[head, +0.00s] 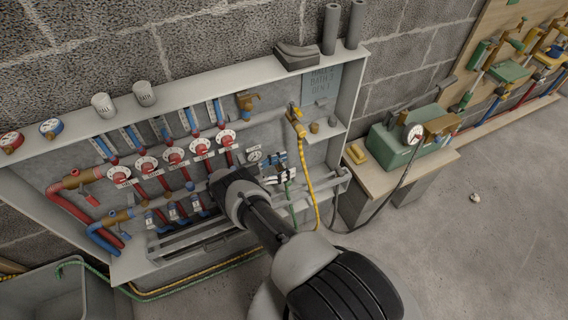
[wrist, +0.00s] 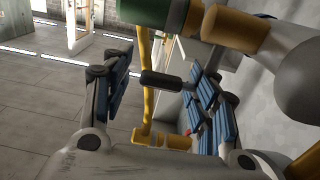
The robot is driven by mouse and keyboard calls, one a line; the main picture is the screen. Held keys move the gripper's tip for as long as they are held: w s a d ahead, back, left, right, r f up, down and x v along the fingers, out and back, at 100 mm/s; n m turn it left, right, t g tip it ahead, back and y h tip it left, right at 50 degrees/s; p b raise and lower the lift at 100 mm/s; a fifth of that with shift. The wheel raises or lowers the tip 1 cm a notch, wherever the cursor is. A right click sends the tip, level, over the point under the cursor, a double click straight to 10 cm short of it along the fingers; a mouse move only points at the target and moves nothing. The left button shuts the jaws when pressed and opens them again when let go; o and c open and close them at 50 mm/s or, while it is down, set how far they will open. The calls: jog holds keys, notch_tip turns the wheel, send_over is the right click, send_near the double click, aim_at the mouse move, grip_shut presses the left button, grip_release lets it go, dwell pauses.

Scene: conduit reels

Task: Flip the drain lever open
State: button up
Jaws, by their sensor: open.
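A black-handled lever (wrist: 165,82) shows in the wrist view, between the two fingers of my gripper (wrist: 159,60). I take it for the drain lever; its label is not visible. The handle points left from a thin stem near the right finger. The blue-padded fingers stand wide apart, and I cannot tell whether either touches the lever. In the head view my gripper (head: 277,168) is at the lower right of the pipe panel, and the lever cannot be made out there.
A yellow hose (head: 306,165) hangs beside my gripper. In the wrist view a green cylinder (wrist: 158,12) and a brass fitting (wrist: 228,28) are close above the fingers. Red valve wheels (head: 173,156) line the panel to the left. A green machine (head: 395,145) stands right; open floor lies beyond.

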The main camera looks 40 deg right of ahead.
aim_at(284, 165)
notch_tip(284, 165, up, 10)
dwell(0.6)
dwell(0.4)
